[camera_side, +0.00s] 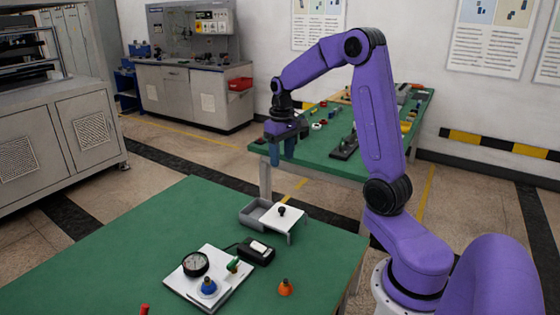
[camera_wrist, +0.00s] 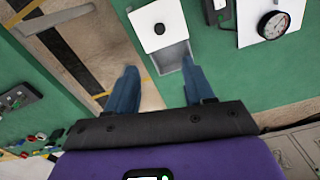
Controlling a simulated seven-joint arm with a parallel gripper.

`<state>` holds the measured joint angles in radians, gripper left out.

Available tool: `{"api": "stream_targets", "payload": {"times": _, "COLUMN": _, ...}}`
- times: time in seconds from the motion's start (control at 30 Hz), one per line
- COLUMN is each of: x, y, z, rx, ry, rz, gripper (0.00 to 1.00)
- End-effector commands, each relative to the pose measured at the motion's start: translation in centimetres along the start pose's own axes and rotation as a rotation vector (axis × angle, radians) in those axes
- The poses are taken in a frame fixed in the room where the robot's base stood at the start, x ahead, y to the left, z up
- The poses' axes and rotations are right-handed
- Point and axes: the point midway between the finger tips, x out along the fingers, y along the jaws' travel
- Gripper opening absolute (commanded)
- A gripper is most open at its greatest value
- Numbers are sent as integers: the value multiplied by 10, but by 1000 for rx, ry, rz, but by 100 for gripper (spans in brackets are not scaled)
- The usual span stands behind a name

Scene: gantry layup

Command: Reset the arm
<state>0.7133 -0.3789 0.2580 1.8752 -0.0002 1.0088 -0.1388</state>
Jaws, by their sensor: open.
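My arm is purple, and my gripper (camera_side: 282,150) hangs pointing down in the side view, above and beyond the far edge of the green work table (camera_side: 120,235). In the wrist view, the two blue fingers of my gripper (camera_wrist: 158,92) stand well apart with nothing between them. Beyond the fingertips are the grey tray (camera_wrist: 171,58) and the white lid-like plate with a black knob (camera_wrist: 157,27). The gripper is clear of everything on the table.
A second green table (camera_side: 330,165) with tools stands behind. The table's left side is clear.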

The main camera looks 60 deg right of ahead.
Motion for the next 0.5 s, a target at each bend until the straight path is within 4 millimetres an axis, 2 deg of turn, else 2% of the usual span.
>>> {"api": "stream_targets", "payload": {"times": 0.07, "x": 0, "y": -6, "z": 1, "rx": -17, "ry": 1, "rz": 0, "gripper": 53}}
{"api": "stream_targets", "payload": {"times": 0.17, "x": -2, "y": -26, "z": 6, "rx": -70, "ry": 3, "rz": 0, "gripper": 53}}
{"api": "stream_targets", "payload": {"times": 0.37, "x": -7, "y": -91, "z": 36, "rx": -266, "ry": 7, "rz": 0, "gripper": 53}}
{"api": "stream_targets", "payload": {"times": 0.5, "x": -9, "y": -131, "z": 66, "rx": -411, "ry": 10, "rz": -1, "gripper": 53}}
